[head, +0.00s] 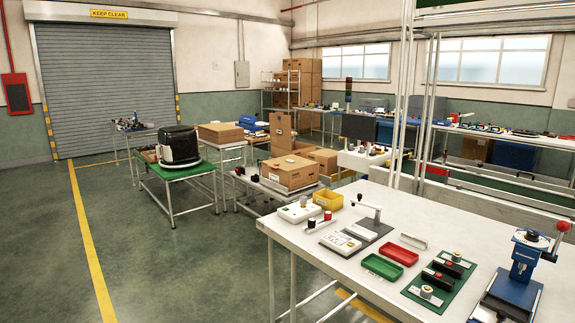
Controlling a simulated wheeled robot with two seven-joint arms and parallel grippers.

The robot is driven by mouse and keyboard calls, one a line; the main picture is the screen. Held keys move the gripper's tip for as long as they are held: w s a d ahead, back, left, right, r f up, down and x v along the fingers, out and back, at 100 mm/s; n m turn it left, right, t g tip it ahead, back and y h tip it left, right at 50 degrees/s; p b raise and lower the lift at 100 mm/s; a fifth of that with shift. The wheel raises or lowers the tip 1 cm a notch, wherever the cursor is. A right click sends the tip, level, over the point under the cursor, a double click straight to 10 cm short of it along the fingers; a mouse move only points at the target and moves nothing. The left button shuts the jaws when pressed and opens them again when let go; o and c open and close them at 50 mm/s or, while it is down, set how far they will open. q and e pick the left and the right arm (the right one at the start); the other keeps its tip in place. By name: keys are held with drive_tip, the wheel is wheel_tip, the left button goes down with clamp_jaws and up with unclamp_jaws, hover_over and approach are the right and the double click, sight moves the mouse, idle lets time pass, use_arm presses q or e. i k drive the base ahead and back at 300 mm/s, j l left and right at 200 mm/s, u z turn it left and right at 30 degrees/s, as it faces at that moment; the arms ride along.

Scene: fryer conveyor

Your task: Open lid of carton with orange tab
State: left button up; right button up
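Several brown cardboard cartons show in the head view. A carton (289,172) with a closed-looking top sits on a low table in the middle. A tall brown cardboard piece (282,131) stands upright just behind it; I cannot tell whether it is a raised lid or a separate box. Another carton (324,160) sits behind to the right, and a flat brown one (220,133) lies on a table to the left. I cannot make out an orange tab on any of them. Neither of my grippers is in view.
A white workbench (340,212) with red and green trays, a yellow bin (328,200) and a blue press (524,258) fills the right foreground. A green-topped table (180,172) holds a black and white machine. Open floor (180,260) lies at the front left.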

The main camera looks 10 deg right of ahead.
sight(290, 163)
drive_tip(key=i+z, duration=0.15)
drive_tip(key=i, duration=0.3)
drive_tip(key=i+j+u, duration=0.2)
drive_tip(key=i+u, duration=0.15)
drive_tip(key=i, duration=0.45)
drive_tip(key=i+u, duration=0.35)
drive_tip(key=i, duration=0.45)
drive_tip(key=i+l+u, duration=0.2)
drive_tip(key=i+u, duration=0.15)
drive_tip(key=i, duration=0.4)
drive_tip(key=i+l+z, duration=0.1)
drive_tip(key=i+z, duration=0.2)
drive_tip(key=i, duration=0.2)
drive_tip(key=i+z, duration=0.3)
drive_tip(key=i, duration=0.2)
drive_tip(key=i+j+z, duration=0.3)
drive_tip(key=i, duration=0.2)
drive_tip(key=i+j+z, duration=0.15)
drive_tip(key=i+z, duration=0.15)
drive_tip(key=i, duration=0.25)
drive_tip(key=i+l+z, duration=0.15)
drive_tip(key=i+z, duration=0.25)
drive_tip(key=i, duration=0.25)
drive_tip(key=i+z, duration=0.4)
drive_tip(key=i, duration=0.25)
drive_tip(key=i+j+z, duration=0.35)
drive_tip(key=i, duration=0.55)
drive_tip(key=l+z, duration=0.05)
drive_tip(key=l, duration=0.05)
